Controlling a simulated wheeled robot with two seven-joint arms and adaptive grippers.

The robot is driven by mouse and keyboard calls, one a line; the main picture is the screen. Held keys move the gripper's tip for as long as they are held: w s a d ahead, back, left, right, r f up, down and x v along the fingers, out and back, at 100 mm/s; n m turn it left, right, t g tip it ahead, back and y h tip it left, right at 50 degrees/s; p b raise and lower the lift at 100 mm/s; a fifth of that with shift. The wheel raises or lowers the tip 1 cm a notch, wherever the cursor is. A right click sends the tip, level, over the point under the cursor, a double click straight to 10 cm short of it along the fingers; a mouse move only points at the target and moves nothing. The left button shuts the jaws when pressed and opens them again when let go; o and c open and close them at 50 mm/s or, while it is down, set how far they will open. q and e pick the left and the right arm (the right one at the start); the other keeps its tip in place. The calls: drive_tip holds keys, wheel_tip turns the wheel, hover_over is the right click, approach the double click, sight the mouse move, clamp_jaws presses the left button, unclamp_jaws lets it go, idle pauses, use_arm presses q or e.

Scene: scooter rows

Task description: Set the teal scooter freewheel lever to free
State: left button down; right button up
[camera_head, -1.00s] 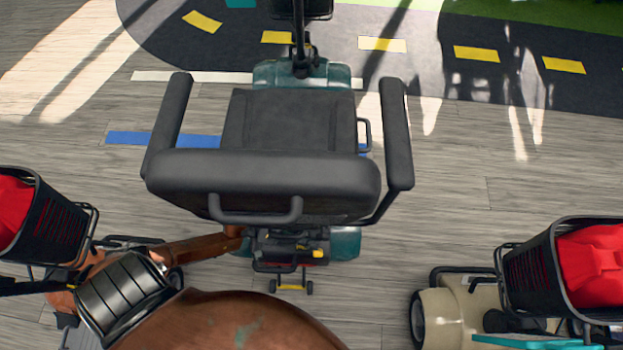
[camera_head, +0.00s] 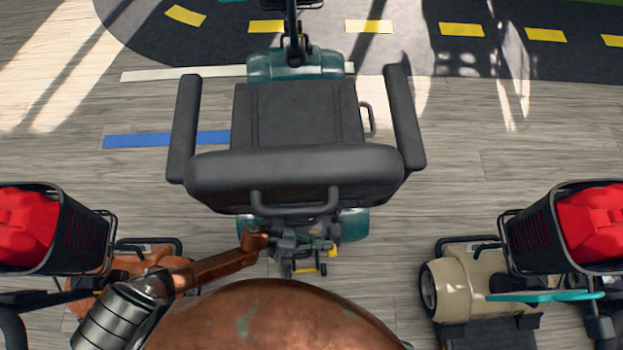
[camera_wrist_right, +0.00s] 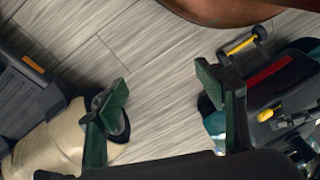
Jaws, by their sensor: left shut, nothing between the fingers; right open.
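The teal scooter (camera_head: 352,225) stands in the middle of the head view, its black seat (camera_head: 295,175) covering much of its rear. A small yellow lever (camera_head: 331,253) shows below the seat at the scooter's rear. A yellow knob (camera_wrist_right: 266,115) shows on the same scooter in the right wrist view. My left gripper (camera_head: 300,242) is shut and empty under the rear of the seat, close to the lever; I cannot tell whether they touch. My right gripper (camera_wrist_right: 165,98) is open and empty, with the scooter's rear beside one finger.
An orange scooter (camera_head: 130,262) with a red-filled basket (camera_head: 75,235) stands at left. A beige scooter (camera_head: 458,280) with a similar basket (camera_head: 535,240) stands at right. Beige bodywork is near one right finger. Bare wooden floor (camera_head: 480,190) separates the scooters.

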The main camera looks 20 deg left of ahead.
use_arm(q)
drive_tip(key=shift+s+d+f, duration=0.1)
drive_tip(key=shift+s+f, duration=0.15)
drive_tip(key=shift+f, duration=0.1)
use_arm(e)
drive_tip(key=shift+r, duration=0.15)
use_arm(q)
drive_tip(key=shift+s+f, duration=0.1)
drive_tip(key=shift+s, duration=0.05)
drive_tip(key=p+v, duration=0.2)
drive_tip(key=v, duration=0.8)
drive_tip(key=shift+r, duration=0.25)
use_arm(e)
drive_tip(key=s+d+r+g+h, duration=0.1)
drive_tip(key=s+d+r+g, duration=0.1)
drive_tip(key=s+r, duration=0.3)
drive_tip(key=shift+d, duration=0.5)
use_arm(q)
drive_tip(key=shift+d, duration=0.15)
